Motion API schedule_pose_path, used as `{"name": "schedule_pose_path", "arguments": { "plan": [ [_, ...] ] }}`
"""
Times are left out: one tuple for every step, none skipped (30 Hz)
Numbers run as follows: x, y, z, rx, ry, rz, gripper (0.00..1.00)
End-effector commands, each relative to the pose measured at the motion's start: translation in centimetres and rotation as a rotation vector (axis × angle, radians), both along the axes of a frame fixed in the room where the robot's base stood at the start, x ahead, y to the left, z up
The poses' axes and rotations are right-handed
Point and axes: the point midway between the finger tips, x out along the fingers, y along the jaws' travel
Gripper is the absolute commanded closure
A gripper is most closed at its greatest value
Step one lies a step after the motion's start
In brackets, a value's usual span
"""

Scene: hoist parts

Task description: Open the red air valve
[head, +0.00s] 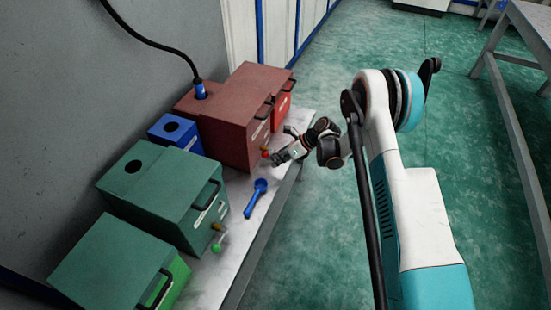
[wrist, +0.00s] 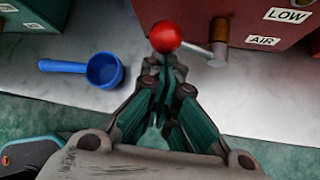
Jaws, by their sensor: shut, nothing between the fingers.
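The red air valve's ball knob (wrist: 166,37) sits on a short metal handle beside a brass-coloured stem (wrist: 219,38) in the wrist view. The stem comes from the red box's front, near an "AIR" label. In the head view the knob (head: 265,153) is small, at the foot of the large red box (head: 238,117). My gripper (wrist: 164,66) is shut and empty, its fingertips just short of the knob in the picture. I cannot tell whether they touch it. In the head view my gripper (head: 275,159) is close to the knob, at its right.
A blue scoop (head: 257,196) lies on the grey bench (head: 215,275). Green boxes (head: 160,195), a small blue box (head: 172,132) and a green-knobbed valve (head: 216,247) are also on it. A black hose enters a red box. Open floor lies to the right.

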Motion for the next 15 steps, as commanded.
{"name": "schedule_pose_path", "arguments": {
  "plan": [
    [-0.1,0.0,0.3,0.01,0.022,0.0,1.0],
    [-0.3,0.0,0.5,0.009,0.018,0.0,1.0],
    [-0.3,0.0,0.7,0.007,0.017,0.0,1.0],
    [-0.3,-0.1,0.8,0.007,0.016,0.0,1.0],
    [-0.3,-0.1,1.0,0.007,0.016,0.0,1.0],
    [-0.2,-0.1,1.1,0.007,0.016,0.0,1.0],
    [-0.1,-0.2,1.3,0.007,0.016,0.0,1.0],
    [0.0,-0.2,1.4,0.006,0.015,0.0,1.0],
    [0.1,-0.3,1.6,0.006,0.015,0.0,1.0],
    [0.3,-0.3,1.7,0.006,0.014,0.0,1.0],
    [0.4,-0.3,1.9,0.006,0.014,0.0,1.0],
    [0.5,-0.4,2.0,0.006,0.014,0.0,1.0],
    [0.6,-0.4,2.1,0.006,0.014,0.0,1.0],
    [0.7,-0.5,2.2,0.006,0.014,0.0,1.0],
    [0.9,-0.5,2.4,0.007,0.013,0.0,1.0]
  ]
}}
